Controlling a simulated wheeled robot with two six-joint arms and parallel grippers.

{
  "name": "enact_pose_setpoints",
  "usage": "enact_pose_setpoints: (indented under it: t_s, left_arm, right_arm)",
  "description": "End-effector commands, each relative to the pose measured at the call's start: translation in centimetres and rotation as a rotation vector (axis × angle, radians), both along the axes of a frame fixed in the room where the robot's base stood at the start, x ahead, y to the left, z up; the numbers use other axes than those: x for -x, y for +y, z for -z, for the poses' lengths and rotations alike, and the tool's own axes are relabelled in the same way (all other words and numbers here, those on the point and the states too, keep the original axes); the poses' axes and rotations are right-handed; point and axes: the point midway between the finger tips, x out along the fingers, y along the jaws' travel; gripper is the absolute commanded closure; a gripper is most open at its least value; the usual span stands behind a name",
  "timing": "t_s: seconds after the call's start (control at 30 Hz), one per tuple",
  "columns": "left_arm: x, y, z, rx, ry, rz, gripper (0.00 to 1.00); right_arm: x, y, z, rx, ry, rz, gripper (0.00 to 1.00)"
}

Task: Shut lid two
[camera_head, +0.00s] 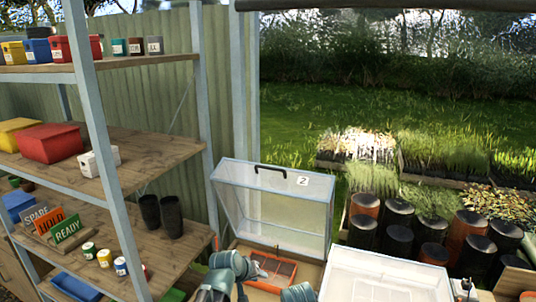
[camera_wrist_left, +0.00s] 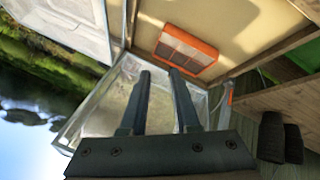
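Lid two (camera_head: 318,215) is a clear, grey-rimmed panel with a black handle on its top edge and a white label marked 2. It stands raised, nearly upright, at the back of a wooden bed. Below it lies an orange tray (camera_head: 273,268), also seen in the left wrist view (camera_wrist_left: 187,50). My left gripper (camera_wrist_left: 160,72) is open and empty, its two dark fingers apart in front of the clear lid (camera_wrist_left: 97,112). In the head view only grey parts of my arm show low down, and the fingertips are hard to make out.
A second clear cover (camera_head: 385,278) lies flat to the right of lid two. Shelves with bins, pots and signs (camera_head: 58,228) stand at the left. Dark pots (camera_head: 398,232) stand at the right. Two black pots (camera_head: 171,217) stand on a shelf near the lid.

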Motion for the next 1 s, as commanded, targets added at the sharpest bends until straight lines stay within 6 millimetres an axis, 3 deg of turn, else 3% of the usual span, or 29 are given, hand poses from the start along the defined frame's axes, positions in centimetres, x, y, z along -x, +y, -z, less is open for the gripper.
enact_pose_setpoints:
  t_s: [0.03,0.2,0.3,0.4,0.6,1.0]
  left_arm:
    - [-2.7,-1.3,-1.4,0.067,-0.065,-0.034,0.7]
    - [-10.8,-5.1,-7.7,0.372,-0.317,-0.208,0.7]
    - [-15.1,-6.1,-12.2,0.585,-0.459,-0.348,0.7]
    - [-18.2,-5.8,-15.8,0.78,-0.575,-0.493,0.7]
    - [-21.1,-3.8,-19.6,1.048,-0.719,-0.732,0.7]
    - [-21.7,-2.3,-20.7,1.16,-0.779,-0.852,0.7]
  right_arm:
    - [0.0,0.0,-0.1,0.0,0.0,0.0,0.5]
    - [0.0,0.0,0.0,0.0,0.0,0.0,0.5]
    - [0.0,0.0,0.0,0.0,0.0,0.0,0.5]
    - [0.0,0.0,0.0,0.0,0.0,0.0,0.5]
    - [0.0,0.0,0.0,0.0,0.0,0.0,0.5]
    - [0.0,0.0,0.0,0.0,0.0,0.0,0.5]
